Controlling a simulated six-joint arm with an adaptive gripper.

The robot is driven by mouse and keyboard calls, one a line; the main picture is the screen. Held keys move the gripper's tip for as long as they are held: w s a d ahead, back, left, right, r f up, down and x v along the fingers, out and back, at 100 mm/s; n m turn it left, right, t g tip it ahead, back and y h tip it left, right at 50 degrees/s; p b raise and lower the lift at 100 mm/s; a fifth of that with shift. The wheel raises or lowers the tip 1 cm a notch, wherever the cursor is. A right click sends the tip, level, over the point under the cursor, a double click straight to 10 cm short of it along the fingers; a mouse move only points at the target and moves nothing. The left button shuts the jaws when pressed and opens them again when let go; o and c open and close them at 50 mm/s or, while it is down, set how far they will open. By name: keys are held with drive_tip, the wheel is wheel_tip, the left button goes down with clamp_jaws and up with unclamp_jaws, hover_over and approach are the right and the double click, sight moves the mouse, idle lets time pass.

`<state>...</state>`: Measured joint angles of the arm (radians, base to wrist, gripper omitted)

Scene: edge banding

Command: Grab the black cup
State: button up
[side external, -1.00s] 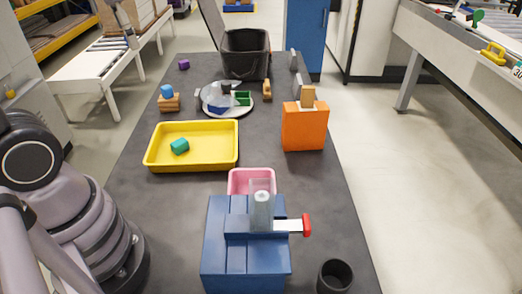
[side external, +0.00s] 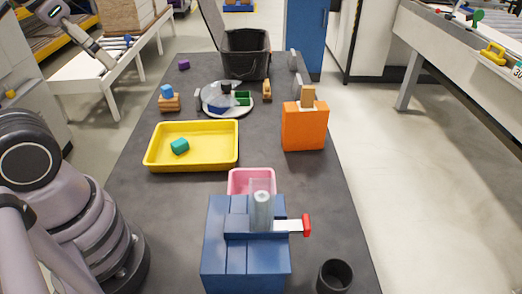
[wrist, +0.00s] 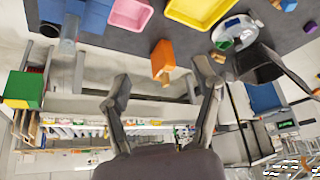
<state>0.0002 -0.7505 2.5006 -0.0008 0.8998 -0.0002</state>
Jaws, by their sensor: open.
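The black cup (side external: 334,276) stands upright on the dark table near its front right corner, right of the blue machine. In the wrist view, which is upside down, a dark round shape beside the blue machine looks like the black cup (wrist: 48,30). My gripper (wrist: 163,75) is open, with nothing between its fingers. My arm's end shows at the top left of the side view, high and far from the cup.
The blue machine (side external: 225,255) with a red-ended handle stands left of the cup. Behind it are a pink bin (side external: 240,177), a yellow tray (side external: 155,155) with a teal cube, and an orange box (side external: 304,132). A black bin (side external: 245,60) stands at the far end.

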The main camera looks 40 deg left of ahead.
drive_tip(key=o, duration=0.7)
drive_tip(key=shift+c, duration=0.2)
